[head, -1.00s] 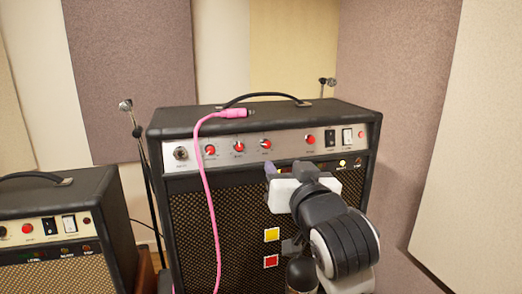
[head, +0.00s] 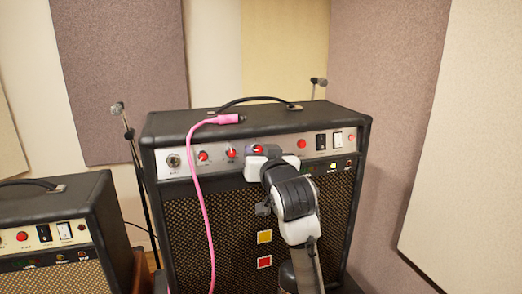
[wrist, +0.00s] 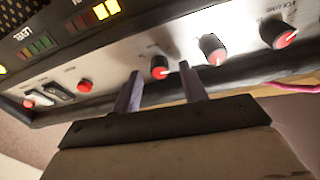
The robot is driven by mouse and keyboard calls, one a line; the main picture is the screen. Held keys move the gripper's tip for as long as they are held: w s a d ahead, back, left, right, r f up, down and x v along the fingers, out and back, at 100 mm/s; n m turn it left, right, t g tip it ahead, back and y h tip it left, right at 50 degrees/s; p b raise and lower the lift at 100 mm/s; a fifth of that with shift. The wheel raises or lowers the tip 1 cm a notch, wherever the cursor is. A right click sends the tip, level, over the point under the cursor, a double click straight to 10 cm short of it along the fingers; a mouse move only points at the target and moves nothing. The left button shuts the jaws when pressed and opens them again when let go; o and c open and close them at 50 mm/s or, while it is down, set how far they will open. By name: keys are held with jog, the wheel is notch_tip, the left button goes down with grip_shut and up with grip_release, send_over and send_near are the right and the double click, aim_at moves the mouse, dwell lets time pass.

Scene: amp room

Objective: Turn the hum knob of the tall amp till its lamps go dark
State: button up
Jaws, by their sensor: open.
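The tall amp (head: 355,133) stands in the middle of the head view, with a silver control panel along its upper front. Three red-capped knobs sit on the panel's left half. My gripper (wrist: 161,72) is open, its two purple fingers on either side of the knob nearest the red button (wrist: 159,67). I cannot tell whether they touch it. The middle knob (wrist: 212,48) and the knob by the "VOLUME" label (wrist: 278,33) are outside the fingers. No hum label is readable. A yellow lamp (wrist: 105,10) is lit; the green level bars (wrist: 40,45) look dimmer.
A pink cable (head: 200,205) lies over the amp's top and hangs down its front, left of my arm. A smaller amp (head: 62,215) stands at the left. The red button (head: 301,143) and two switches (head: 329,141) are right of the knobs. Padded panels line the walls.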

grip_shut()
jog(key=shift+a+r+m+h+p, duration=0.1)
jog(key=shift+r+m+h+p, duration=0.05)
jog(key=shift+m+p, duration=0.45)
jog(key=shift+a+r+m+h+p, duration=0.1)
jog(key=shift+m+h+p, duration=0.05)
jog(key=shift+m+p, duration=0.4)
jog(key=m, duration=0.1)
jog(key=m+p, duration=0.1)
jog(key=m, duration=0.1)
jog(key=shift+d+f+h, duration=0.15)
jog(key=shift+h, duration=0.15)
grip_release()
jog(key=s+d+b, duration=0.2)
jog(key=s+b, duration=0.1)
jog(key=s, duration=1)
jog(key=shift+s+d+r, duration=0.2)
jog(key=shift+s+d, duration=0.05)
jog(key=shift+d, duration=0.05)
